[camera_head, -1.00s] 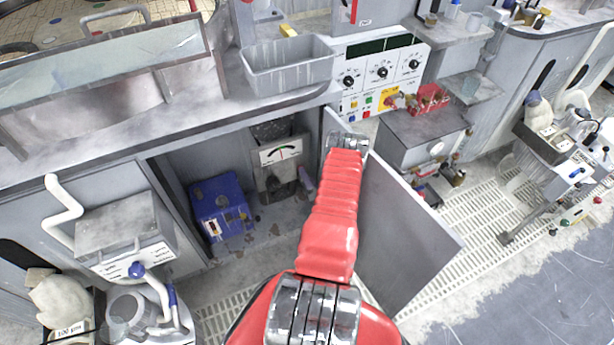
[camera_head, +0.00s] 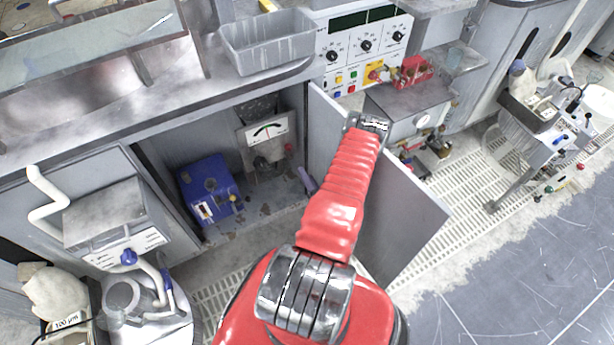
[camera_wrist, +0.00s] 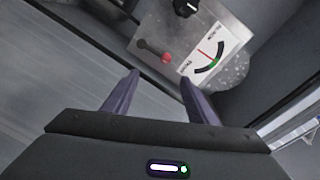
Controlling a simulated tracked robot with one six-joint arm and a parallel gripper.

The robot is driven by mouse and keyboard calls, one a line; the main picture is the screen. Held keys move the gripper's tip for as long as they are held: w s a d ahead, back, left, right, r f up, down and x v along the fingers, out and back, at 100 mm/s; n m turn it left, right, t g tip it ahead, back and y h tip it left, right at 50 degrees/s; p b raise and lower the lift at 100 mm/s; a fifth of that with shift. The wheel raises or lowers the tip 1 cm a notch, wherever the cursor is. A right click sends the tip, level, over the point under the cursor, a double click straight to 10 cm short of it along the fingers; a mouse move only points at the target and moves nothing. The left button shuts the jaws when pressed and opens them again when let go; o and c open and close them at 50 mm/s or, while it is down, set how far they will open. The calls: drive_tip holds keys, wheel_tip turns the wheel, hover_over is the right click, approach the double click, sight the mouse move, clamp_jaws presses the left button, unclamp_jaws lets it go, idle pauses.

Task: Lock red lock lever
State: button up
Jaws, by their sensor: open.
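The red lock lever (camera_wrist: 165,57) is a short bar with a red knob, mounted on a grey metal panel beside a dial gauge (camera_wrist: 212,52). In the wrist view it lies just beyond my gripper (camera_wrist: 158,75), whose two purple fingers are spread apart with nothing between them. The fingers look apart from the lever. In the head view the red knob (camera_head: 288,148) is small, below the gauge inside the open cabinet. One purple finger (camera_head: 308,180) shows there, right of and below the knob; the rest of my gripper is hidden behind the door and my arm.
A grey cabinet door (camera_head: 405,215) stands open right of the opening. A blue box (camera_head: 210,190) sits on the cabinet floor at left. A black knob (camera_wrist: 185,7) is on the same panel. A grey tray (camera_head: 268,45) rests on the counter above.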

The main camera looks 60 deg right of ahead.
drive_tip(key=shift+w+a, duration=0.1)
drive_tip(key=shift+w, duration=0.2)
drive_tip(key=c, duration=0.3)
drive_tip(key=w+a+n+y, duration=0.1)
drive_tip(key=w+a, duration=0.1)
drive_tip(key=w, duration=0.2)
drive_tip(key=w+a+n+t+y, duration=0.1)
drive_tip(key=w+a, duration=0.2)
drive_tip(key=w, duration=0.2)
drive_tip(key=w+a+n+t+y, duration=0.1)
drive_tip(key=w+a, duration=0.1)
drive_tip(key=w, duration=0.2)
drive_tip(key=shift+w+a+r+y, duration=0.1)
drive_tip(key=shift+w+a+y, duration=0.1)
drive_tip(key=shift+a+y, duration=0.15)
clamp_jaws()
drive_tip(key=w+a+n+g+h, duration=0.5)
drive_tip(key=w+n, duration=0.3)
drive_tip(key=n, duration=0.2)
drive_tip(key=s+d+r+n+g+h, duration=0.1)
drive_tip(key=s+d+n+g+h, duration=0.3)
drive_tip(key=s+n+g, duration=0.4)
drive_tip(key=s, duration=0.3)
drive_tip(key=shift+s+r, duration=0.15)
drive_tip(key=shift+r, duration=0.05)
drive_tip(key=shift+h, duration=0.25)
